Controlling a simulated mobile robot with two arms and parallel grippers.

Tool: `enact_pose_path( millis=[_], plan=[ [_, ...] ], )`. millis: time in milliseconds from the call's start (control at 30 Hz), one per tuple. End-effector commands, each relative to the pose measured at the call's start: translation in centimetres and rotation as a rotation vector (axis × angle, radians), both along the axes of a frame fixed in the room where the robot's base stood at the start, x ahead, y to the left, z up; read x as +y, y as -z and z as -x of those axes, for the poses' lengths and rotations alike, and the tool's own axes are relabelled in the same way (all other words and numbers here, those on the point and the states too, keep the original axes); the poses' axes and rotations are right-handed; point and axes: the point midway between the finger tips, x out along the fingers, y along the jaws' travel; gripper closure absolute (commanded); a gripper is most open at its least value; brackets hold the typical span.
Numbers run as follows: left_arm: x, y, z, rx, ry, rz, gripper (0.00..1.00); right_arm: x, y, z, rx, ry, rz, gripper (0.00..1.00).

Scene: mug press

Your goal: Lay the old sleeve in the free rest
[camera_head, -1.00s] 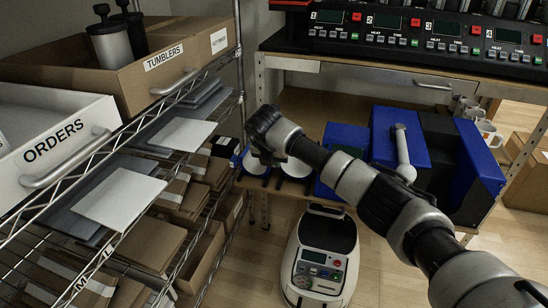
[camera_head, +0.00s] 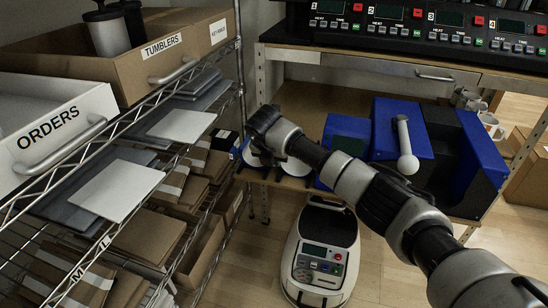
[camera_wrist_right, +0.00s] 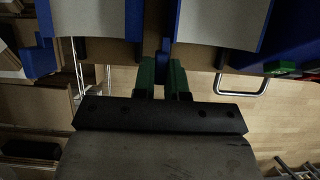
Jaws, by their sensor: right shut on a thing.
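My right gripper (camera_head: 262,152) is at the front left of the bench, over the rests; its fingertips are mostly hidden there by the hand. In the right wrist view its green fingers (camera_wrist_right: 162,75) are shut on a narrow blue tab (camera_wrist_right: 163,55), which I take as part of the old sleeve. Two pale curved pieces with blue edges, one left (camera_wrist_right: 92,20) and one right (camera_wrist_right: 222,18), lie beyond the fingers; I cannot tell which one the tab belongs to. In the head view a pale piece (camera_head: 295,167) shows right of the gripper. Which rest is free is hidden. My left gripper is out of view.
A blue press (camera_head: 402,130) with a white-knobbed lever stands right of the rests, under a row of black heater controls (camera_head: 430,22). A wire shelf (camera_head: 180,185) with boxes stands close on the left. Mugs (camera_head: 488,122) stand at the far right.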

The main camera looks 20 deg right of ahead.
Motion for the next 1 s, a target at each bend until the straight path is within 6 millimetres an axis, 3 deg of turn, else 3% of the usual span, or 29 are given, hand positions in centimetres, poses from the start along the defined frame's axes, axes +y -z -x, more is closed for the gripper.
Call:
enact_pose_path(
  millis=[267, 300, 467, 667, 1000],
  plan=[
    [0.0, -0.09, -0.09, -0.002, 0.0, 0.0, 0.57, 0.01, -0.08, -0.04, -0.002, 0.0, 0.0, 1.0],
    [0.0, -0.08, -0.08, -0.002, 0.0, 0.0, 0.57, 0.01, -0.09, -0.04, -0.002, 0.0, 0.0, 0.84],
    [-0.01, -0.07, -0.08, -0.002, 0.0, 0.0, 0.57, 0.01, -0.05, -0.03, -0.001, 0.0, 0.0, 0.6],
    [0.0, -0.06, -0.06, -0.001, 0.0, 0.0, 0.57, 0.01, -0.01, -0.01, -0.001, 0.0, 0.001, 0.58],
    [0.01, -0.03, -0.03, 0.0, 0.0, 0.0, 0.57, -0.01, 0.04, 0.01, 0.001, 0.0, -0.001, 0.07]
  ],
)
